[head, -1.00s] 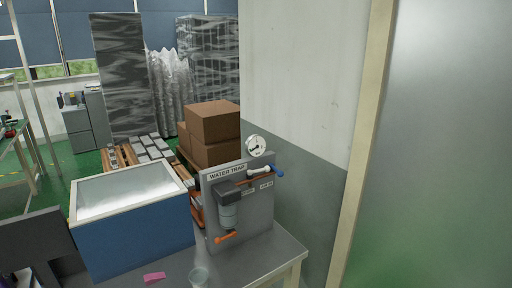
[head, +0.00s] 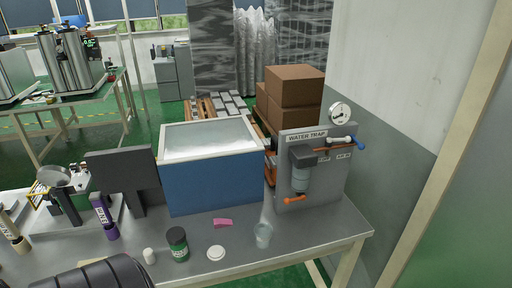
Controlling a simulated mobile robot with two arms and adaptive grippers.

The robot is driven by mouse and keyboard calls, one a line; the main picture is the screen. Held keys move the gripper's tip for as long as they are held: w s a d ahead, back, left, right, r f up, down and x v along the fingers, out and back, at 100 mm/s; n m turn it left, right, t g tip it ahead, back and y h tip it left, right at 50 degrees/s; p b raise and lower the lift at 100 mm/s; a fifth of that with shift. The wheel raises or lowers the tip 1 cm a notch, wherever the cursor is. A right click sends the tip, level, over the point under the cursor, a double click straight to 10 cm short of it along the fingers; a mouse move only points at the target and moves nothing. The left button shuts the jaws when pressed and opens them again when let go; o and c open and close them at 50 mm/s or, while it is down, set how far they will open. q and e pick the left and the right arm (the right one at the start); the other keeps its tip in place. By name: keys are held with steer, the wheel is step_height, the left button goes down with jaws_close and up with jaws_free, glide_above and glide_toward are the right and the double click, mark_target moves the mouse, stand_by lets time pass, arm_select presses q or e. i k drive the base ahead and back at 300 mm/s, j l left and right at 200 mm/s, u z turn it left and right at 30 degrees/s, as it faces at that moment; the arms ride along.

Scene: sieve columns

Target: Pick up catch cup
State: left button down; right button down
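A small clear cup (head: 263,235), which looks like the catch cup, stands upright on the grey metal table (head: 320,238) near its right end. It is in front of the water trap panel (head: 325,185), to the lower left of the panel's orange handle. Nothing touches the cup. Neither of my grippers shows in the head view. A dark ribbed shape (head: 105,275) at the bottom left edge may be part of my own arm; no fingers show on it.
A pink piece (head: 222,223), a white disc (head: 216,252), a green jar (head: 177,243) and a small white cylinder (head: 149,256) lie left of the cup. A blue open-topped box (head: 213,182) stands behind them. The table right of the cup is clear.

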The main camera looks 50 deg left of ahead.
mark_target(263, 231)
steer(key=u, duration=1.4)
steer(key=j+z, duration=0.2)
steer(key=j, duration=0.55)
steer(key=k+j+z, duration=0.2)
steer(key=j, duration=0.5)
steer(key=i, duration=0.05)
